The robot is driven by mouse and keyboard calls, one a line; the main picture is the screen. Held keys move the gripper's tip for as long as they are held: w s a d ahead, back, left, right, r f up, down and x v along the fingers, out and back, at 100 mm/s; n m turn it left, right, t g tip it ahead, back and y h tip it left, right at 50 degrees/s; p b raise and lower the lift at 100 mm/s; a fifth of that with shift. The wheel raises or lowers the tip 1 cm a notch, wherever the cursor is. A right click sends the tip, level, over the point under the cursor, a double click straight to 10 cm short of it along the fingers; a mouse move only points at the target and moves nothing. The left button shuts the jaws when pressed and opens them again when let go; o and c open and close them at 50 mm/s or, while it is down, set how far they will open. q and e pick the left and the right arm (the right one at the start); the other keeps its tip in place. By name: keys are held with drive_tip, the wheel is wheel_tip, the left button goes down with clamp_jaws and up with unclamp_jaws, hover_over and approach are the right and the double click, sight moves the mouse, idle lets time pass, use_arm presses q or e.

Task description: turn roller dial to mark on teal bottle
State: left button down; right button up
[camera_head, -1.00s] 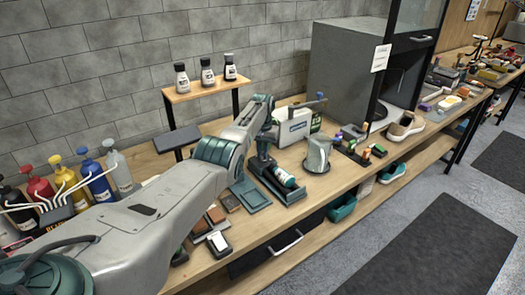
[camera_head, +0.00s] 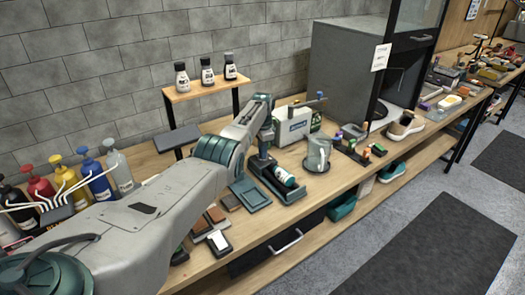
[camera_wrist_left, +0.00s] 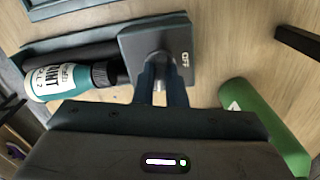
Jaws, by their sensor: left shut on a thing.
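The teal bottle (camera_head: 284,176), with a white label and black cap, lies on its side in the dark roller machine (camera_head: 292,196) on the bench. In the left wrist view the teal bottle (camera_wrist_left: 45,82) lies at left with its cap toward the dial. The roller dial's grey square plate (camera_wrist_left: 180,45) reads "OFF", and its pale round knob sits between my fingers. My left gripper (camera_wrist_left: 160,72) is shut on the knob, and its fingers hide part of it. In the head view my left gripper (camera_head: 263,152) is at the machine's back end. My right gripper is not in view.
A grey cup (camera_head: 318,152) stands right of the machine. A flat teal tray (camera_head: 249,192) lies left of it. A shelf (camera_head: 200,88) with small bottles stands behind.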

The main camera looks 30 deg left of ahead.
use_arm(q)
drive_tip(key=shift+m, duration=1.5)
drive_tip(key=shift+r, duration=0.1)
drive_tip(key=c, duration=1.5)
unclamp_jaws()
